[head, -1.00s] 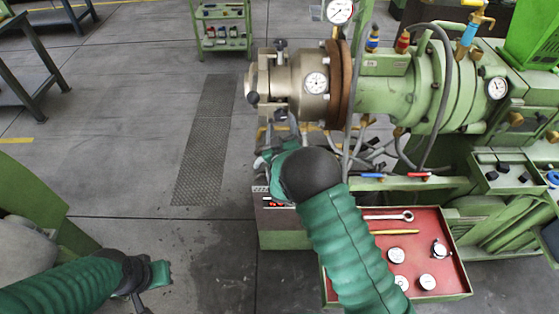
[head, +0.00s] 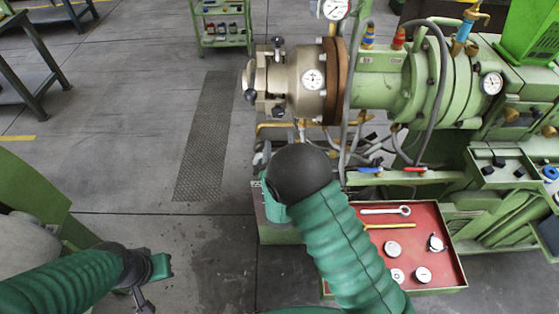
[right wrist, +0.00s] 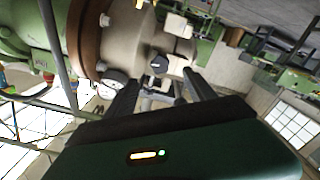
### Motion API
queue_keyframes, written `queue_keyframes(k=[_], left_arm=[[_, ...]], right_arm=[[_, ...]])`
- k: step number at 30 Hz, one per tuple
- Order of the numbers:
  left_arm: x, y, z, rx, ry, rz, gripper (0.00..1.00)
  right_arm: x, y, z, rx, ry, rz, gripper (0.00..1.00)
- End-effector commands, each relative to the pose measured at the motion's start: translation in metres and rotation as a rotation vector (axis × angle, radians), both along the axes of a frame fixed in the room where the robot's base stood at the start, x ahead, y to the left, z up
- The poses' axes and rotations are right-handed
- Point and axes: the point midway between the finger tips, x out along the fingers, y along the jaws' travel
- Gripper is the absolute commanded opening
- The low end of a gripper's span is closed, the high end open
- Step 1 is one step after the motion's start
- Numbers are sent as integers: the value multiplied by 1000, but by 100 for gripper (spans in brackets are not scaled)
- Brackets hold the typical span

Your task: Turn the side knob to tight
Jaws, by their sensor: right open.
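The tan extruder head (head: 300,80) has several black knobs, including one on top (head: 277,42), one at its left (head: 250,95) and one low on its side (head: 277,112). In the right wrist view, a dark knob (right wrist: 160,65) on the tan head sits between and beyond the fingertips of my right gripper (right wrist: 160,80). That gripper is open, with its fingers on either side of the knob's line; contact is not visible. In the head view, my dark wrist largely hides this gripper (head: 262,160), below the extruder head. My left gripper (head: 145,288) is low at the left, away from the machine; its jaw state is unclear.
A red tray (head: 440,265) with gauges and a wrench lies right of my right arm. Hoses and valves with blue and red handles (head: 415,169) hang below the green barrel (head: 385,85). A green cart (head: 222,40) stands behind.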

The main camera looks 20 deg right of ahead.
Motion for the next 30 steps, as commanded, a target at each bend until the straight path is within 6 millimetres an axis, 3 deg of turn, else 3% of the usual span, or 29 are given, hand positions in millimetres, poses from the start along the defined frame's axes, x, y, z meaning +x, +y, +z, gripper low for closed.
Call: queue_keyframes(k=[22, 30], left_arm=[[0, 0, 3, 0, 0, 0, 0], [0, 0, 3, 0, 0, 0, 0]], right_arm=[[-60, 18, 0, 0, 0, 1, 63], [-68, 20, 0, 0, 0, 1, 63]])
